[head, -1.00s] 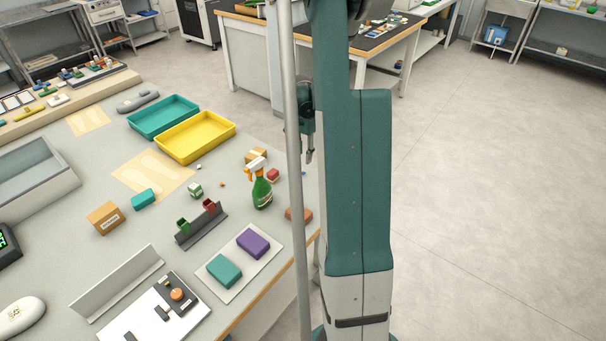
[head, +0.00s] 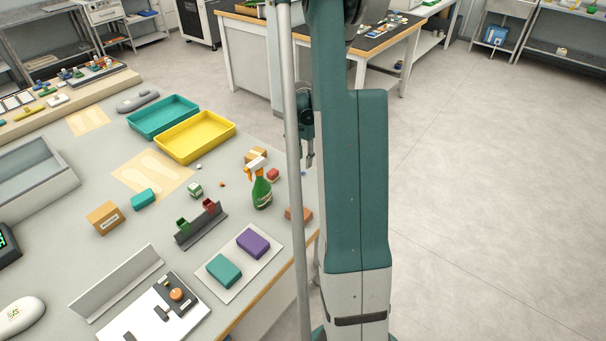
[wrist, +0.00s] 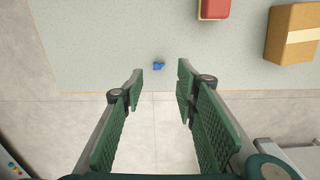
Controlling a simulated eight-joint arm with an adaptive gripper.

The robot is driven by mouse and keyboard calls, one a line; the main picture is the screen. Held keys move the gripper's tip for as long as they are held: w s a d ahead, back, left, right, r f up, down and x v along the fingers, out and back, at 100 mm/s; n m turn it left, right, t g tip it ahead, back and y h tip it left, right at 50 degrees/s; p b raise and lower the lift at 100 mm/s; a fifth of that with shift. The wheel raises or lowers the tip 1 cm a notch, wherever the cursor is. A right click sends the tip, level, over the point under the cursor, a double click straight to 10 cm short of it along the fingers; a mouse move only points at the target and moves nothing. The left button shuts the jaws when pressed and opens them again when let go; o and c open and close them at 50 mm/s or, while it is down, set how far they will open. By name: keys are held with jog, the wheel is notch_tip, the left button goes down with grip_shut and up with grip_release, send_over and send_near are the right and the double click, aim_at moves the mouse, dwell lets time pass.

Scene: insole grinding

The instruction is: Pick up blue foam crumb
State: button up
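The blue foam crumb (wrist: 159,66) is a tiny blue piece lying on the grey speckled table top, near the table's edge. In the wrist view it appears just beyond my open fingertips and about midway between them. My gripper (wrist: 160,80) has two green ribbed fingers spread wide, with nothing between them. In the head view my gripper (head: 309,161) points down beside the table's right side, partly hidden by my arm and a pole.
A red block (wrist: 214,9) and a cardboard box (wrist: 292,33) lie beyond the crumb to the right. The green spray bottle (head: 261,190) stands to the left of my gripper. Yellow (head: 232,128) and teal (head: 130,121) trays sit farther back. The table around the crumb is clear.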

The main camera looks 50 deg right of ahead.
aim_at(304, 171)
jog(key=shift+f, duration=0.1)
jog(key=shift+s+d+f+b, duration=0.1)
jog(key=shift+f+b, duration=0.1)
jog(key=shift+f, duration=1.05)
jog(key=shift+s+f+b, duration=0.1)
jog(key=shift+f+b, duration=0.1)
jog(key=shift+f, duration=1.05)
jog(key=shift+w, duration=0.1)
jog(key=c, duration=0.7)
